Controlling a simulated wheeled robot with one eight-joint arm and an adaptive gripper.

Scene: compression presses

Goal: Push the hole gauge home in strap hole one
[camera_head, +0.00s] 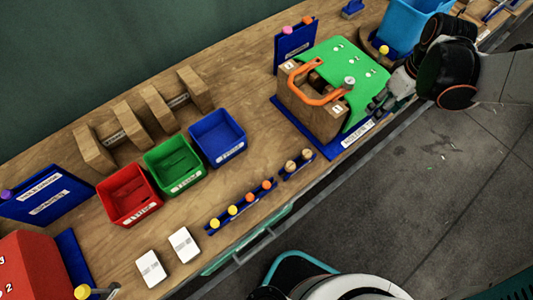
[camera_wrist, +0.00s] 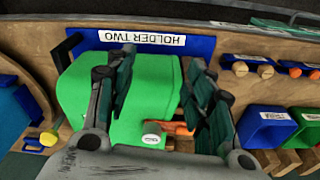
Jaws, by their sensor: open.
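A press with a green top (camera_head: 327,55) and wooden block sides stands on a blue base labelled HOLDER TWO (camera_wrist: 90,42). An orange handle (camera_head: 305,88) arches over its front. A grey-capped pin (camera_head: 349,83), possibly the hole gauge, stands up from the green top near the handle; its depth cannot be told. It also shows in the wrist view (camera_wrist: 151,138). Several small white marks lie on the top, too small to read. My gripper (camera_head: 382,102) is beside the press's right edge. In the wrist view its fingers (camera_wrist: 160,65) are spread and empty over the green top.
Red (camera_head: 131,196), green (camera_head: 175,166) and blue (camera_head: 218,138) bins stand left of the press. A rack of coloured knobs (camera_head: 242,208) lies before them. A blue panel (camera_head: 294,40) stands behind the press, and a yellow knob (camera_head: 384,50) is to its right.

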